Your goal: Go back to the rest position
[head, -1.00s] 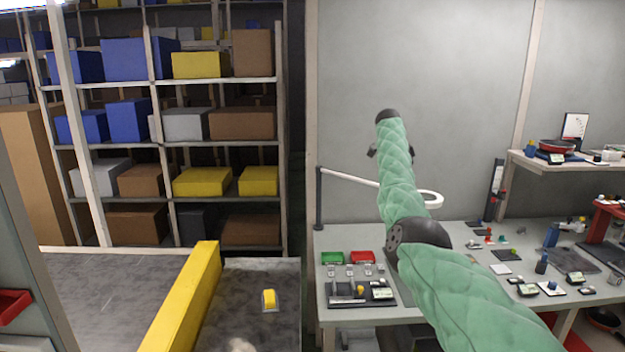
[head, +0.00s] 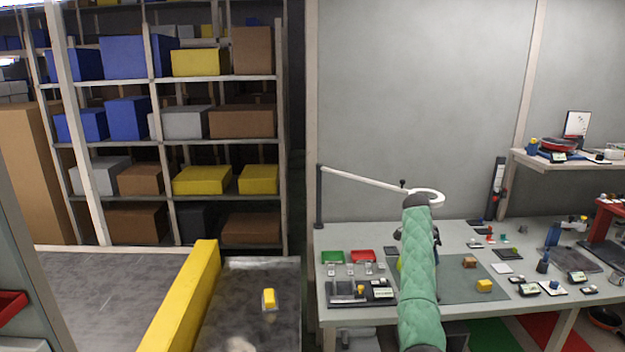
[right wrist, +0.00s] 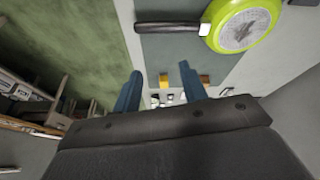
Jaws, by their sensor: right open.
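My right arm, in a green quilted sleeve, rises over the workbench in the head view; its gripper is mostly hidden behind the sleeve. In the right wrist view my right gripper (right wrist: 158,82) has its two blue fingers apart with nothing held between them. A pan with a lime-green rim (right wrist: 241,26) and dark handle lies on the grey mat (right wrist: 190,52), apart from the fingers. In the head view the mat (head: 455,288) is partly covered by my arm, and only a yellow-green sliver (head: 400,263) shows beside the sleeve. My left gripper is out of view.
A white ring lamp (head: 385,182) stands behind my arm. Small bins, green (head: 332,257) and red (head: 363,256), and several small parts lie on the bench. A yellow block (head: 484,286) sits on the mat. A yellow barrier (head: 185,300) stands left.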

